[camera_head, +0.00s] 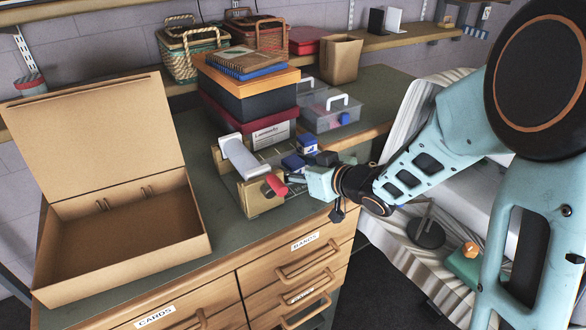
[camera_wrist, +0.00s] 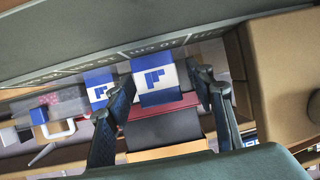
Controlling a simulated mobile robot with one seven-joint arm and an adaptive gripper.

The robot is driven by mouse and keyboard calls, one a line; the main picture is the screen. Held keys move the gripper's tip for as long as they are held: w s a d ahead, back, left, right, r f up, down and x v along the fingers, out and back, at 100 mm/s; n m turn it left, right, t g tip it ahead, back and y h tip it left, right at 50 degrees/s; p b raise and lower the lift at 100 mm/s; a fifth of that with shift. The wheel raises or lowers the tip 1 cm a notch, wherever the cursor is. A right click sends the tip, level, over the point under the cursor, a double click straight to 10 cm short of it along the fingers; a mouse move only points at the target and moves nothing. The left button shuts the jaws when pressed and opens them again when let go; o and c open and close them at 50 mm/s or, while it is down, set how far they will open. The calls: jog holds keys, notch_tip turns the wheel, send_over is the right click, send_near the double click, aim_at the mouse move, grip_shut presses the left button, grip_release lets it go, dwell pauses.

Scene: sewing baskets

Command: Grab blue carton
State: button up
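Two small blue-and-white cartons stand near my gripper. In the wrist view one blue carton (camera_wrist: 155,82) with a pale logo shows between my fingers, and a second blue carton (camera_wrist: 98,88) is just left of the left finger. In the head view one blue carton (camera_head: 293,162) is close to my gripper and another (camera_head: 307,144) is behind it. My gripper (camera_head: 297,178) is low over the desk's front edge. Its fingers, seen in the wrist view (camera_wrist: 160,85), are spread apart. I cannot tell whether either finger touches a carton.
A tan holder (camera_head: 258,202) with a white item (camera_head: 242,158) and a red item (camera_head: 276,185) stands just left of my gripper. Stacked boxes (camera_head: 245,105) and a clear case (camera_head: 328,108) stand behind. A large open cardboard box (camera_head: 118,250) fills the left.

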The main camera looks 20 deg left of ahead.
jog(key=c, duration=1.1)
jog(key=shift+r, duration=0.1)
